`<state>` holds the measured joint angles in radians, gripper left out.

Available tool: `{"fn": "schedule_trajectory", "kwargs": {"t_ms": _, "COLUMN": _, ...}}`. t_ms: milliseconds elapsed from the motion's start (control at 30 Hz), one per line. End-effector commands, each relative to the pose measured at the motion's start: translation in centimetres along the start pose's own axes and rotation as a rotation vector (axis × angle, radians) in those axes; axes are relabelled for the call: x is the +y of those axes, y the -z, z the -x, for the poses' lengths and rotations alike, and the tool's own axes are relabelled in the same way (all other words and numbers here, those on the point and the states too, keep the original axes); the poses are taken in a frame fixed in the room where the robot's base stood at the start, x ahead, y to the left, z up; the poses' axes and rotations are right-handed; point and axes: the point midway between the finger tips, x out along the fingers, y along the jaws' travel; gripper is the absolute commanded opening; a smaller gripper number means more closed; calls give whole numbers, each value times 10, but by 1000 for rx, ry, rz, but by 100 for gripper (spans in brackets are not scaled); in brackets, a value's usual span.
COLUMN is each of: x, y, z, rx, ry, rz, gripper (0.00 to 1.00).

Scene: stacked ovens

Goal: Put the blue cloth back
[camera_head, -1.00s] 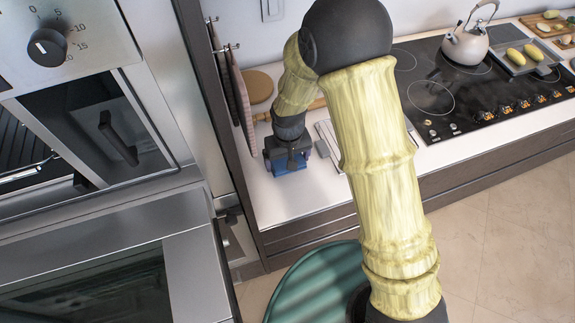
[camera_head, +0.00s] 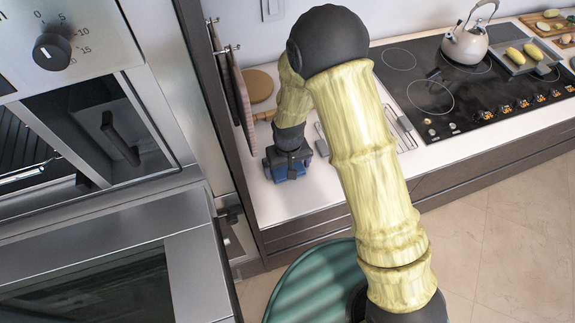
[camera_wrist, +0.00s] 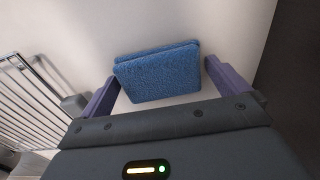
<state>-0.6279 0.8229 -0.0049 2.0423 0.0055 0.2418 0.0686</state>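The blue cloth (camera_wrist: 157,77) is a folded, textured pad on the white counter (camera_wrist: 190,22) in the wrist view. My gripper (camera_wrist: 162,72) is open, with one purple finger on each side of the cloth. The left fingertip is close to the cloth's left edge, and a small gap shows at the right finger. I cannot tell whether the left finger touches it. In the head view my gripper (camera_head: 288,168) points down at the counter's left end. The blue there cannot be clearly split into fingers and cloth.
A metal rack (camera_wrist: 32,100) lies left of the gripper. Cloths hang from wall hooks (camera_head: 232,75) beside a round wooden board (camera_head: 259,86). The cooktop (camera_head: 455,85) with a kettle (camera_head: 465,45) is to the right. Stacked ovens (camera_head: 120,215) stand at left. Bare counter lies in front.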

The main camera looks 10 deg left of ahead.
Motion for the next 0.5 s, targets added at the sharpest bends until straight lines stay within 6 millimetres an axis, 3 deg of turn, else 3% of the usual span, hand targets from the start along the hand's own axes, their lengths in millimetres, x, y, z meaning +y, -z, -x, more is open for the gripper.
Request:
{"fn": "schedule_trajectory", "kwargs": {"t_ms": 333, "x": 0, "y": 1, "z": 6, "rx": 2, "ry": 0, "rz": 0, "gripper": 100}}
{"fn": "schedule_trajectory", "kwargs": {"t_ms": 500, "x": 0, "y": 1, "z": 23, "rx": 4, "ry": 0, "rz": 0, "gripper": 100}}
